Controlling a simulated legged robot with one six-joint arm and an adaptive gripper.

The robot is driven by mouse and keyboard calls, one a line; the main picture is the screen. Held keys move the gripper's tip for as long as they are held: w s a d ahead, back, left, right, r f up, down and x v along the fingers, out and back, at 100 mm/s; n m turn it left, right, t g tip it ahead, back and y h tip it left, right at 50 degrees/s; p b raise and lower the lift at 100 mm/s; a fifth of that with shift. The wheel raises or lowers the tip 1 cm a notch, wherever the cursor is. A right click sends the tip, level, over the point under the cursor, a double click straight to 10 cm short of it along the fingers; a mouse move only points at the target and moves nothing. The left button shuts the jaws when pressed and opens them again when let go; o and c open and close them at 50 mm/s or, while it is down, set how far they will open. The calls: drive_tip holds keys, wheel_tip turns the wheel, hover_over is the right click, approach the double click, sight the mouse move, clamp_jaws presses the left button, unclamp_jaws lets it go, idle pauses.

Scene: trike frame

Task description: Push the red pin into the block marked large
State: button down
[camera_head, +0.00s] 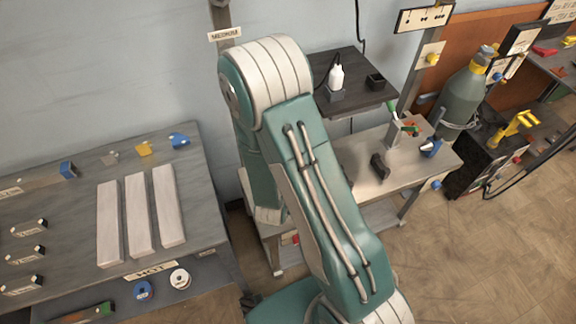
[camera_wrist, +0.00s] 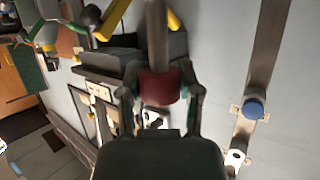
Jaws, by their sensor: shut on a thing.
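In the wrist view, the red pin (camera_wrist: 160,87) is a thick red cylinder with a grey shaft running up out of the picture. My gripper (camera_wrist: 162,92) is shut on its red part, one finger on each side. The far end of the shaft is cut off by the top edge. No block with a readable "large" mark shows. In the head view, my arm fills the middle, and neither my gripper nor the red pin can be seen.
In the wrist view, a metal rail with a blue knob (camera_wrist: 253,108) runs along the pale wall at right. In the head view, three pale bars (camera_head: 140,213) lie on the left table. A green gas bottle (camera_head: 462,95) stands at right. Open floor (camera_head: 500,260) shows at lower right.

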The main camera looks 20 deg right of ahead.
drive_tip(key=shift+r, duration=2.55)
